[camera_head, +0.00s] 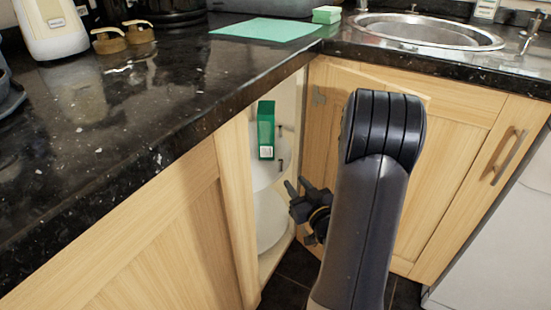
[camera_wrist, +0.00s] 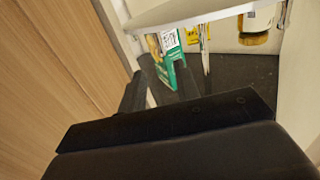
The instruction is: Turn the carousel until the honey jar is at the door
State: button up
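The carousel shows in the head view as white round tiers (camera_head: 270,222) inside the open corner cabinet. A green box (camera_head: 266,130) stands upright on its upper tier. In the wrist view the white shelf edge (camera_wrist: 190,14) crosses the top, with the green box (camera_wrist: 168,62) beside it. A jar with a pale label and an amber end (camera_wrist: 254,28) is at the upper right; I cannot tell for sure that it is the honey jar. My gripper (camera_head: 298,185) is at the cabinet opening, its fingers apart and empty. The fingers also show in the wrist view (camera_wrist: 160,88).
Wooden door panels (camera_head: 450,170) flank the opening, which is narrow. The dark counter edge (camera_head: 150,150) overhangs it. A yellow item (camera_wrist: 192,35) and a thin upright post (camera_wrist: 205,50) are near the green box.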

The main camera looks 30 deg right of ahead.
aim_at(282, 165)
jog(key=w+b, duration=0.1)
jog(key=w, duration=0.4)
jog(key=w+b, duration=0.1)
jog(key=w, duration=0.4)
jog(key=shift+w+d, duration=0.2)
jog(key=shift+w, duration=0.05)
jog(key=shift+c, duration=0.5)
grip_shut()
